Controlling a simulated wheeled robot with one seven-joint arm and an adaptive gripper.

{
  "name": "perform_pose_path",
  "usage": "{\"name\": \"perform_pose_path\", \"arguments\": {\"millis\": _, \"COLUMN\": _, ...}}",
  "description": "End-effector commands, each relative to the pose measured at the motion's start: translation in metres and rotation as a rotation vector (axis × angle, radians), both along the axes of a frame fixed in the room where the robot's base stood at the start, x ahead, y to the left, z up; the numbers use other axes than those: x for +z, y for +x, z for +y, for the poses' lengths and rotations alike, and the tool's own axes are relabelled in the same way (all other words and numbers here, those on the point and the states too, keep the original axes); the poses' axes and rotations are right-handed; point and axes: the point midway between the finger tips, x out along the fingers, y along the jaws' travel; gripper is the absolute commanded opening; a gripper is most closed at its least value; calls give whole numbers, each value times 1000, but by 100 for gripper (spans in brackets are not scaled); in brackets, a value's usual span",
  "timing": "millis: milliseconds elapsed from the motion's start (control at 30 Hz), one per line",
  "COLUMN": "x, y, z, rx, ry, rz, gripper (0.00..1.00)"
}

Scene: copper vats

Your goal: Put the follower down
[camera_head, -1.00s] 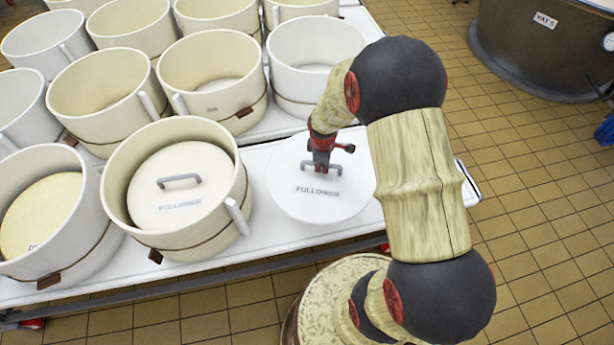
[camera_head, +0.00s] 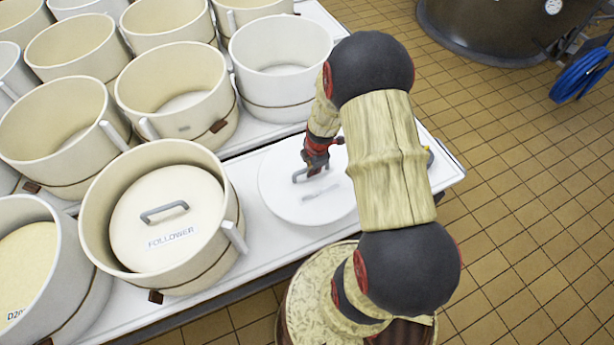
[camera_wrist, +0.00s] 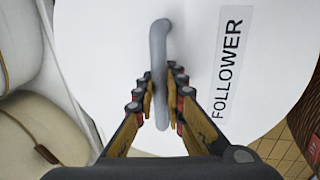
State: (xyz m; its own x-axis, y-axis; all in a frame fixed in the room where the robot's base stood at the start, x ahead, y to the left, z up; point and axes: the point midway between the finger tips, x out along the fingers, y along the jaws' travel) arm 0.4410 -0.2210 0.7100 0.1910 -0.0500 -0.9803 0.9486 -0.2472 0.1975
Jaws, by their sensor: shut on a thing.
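The follower (camera_head: 281,200) is a white round disc with a grey bar handle and a printed label. It is at the front right part of the white table (camera_head: 256,262), and I cannot tell whether it rests on the table or hangs just above it. My gripper (camera_head: 316,170) is over the disc's middle with its fingers at the handle. In the wrist view my gripper (camera_wrist: 161,92) is shut with a finger on each side of the grey handle (camera_wrist: 158,45). The FOLLOWER label (camera_wrist: 229,65) reads clearly there.
A cream mould (camera_head: 90,222) left of my follower holds another labelled follower (camera_head: 183,200). Several open moulds fill the table behind and left, including a white one (camera_head: 280,90) just behind. Tiled floor (camera_head: 520,200) is free at right. A dark vat (camera_head: 480,30) and blue hose (camera_head: 580,75) stand beyond.

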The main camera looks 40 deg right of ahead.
Motion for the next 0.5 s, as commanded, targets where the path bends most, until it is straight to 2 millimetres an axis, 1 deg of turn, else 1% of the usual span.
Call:
{"name": "perform_pose_path", "arguments": {"millis": 300, "x": -47, "y": 1, "z": -1, "rx": -1, "ry": -1, "rz": -2, "gripper": 0}}
{"name": "perform_pose_path", "arguments": {"millis": 500, "x": -60, "y": 1, "z": -1, "rx": 0, "ry": -1, "rz": -2, "gripper": 0}}
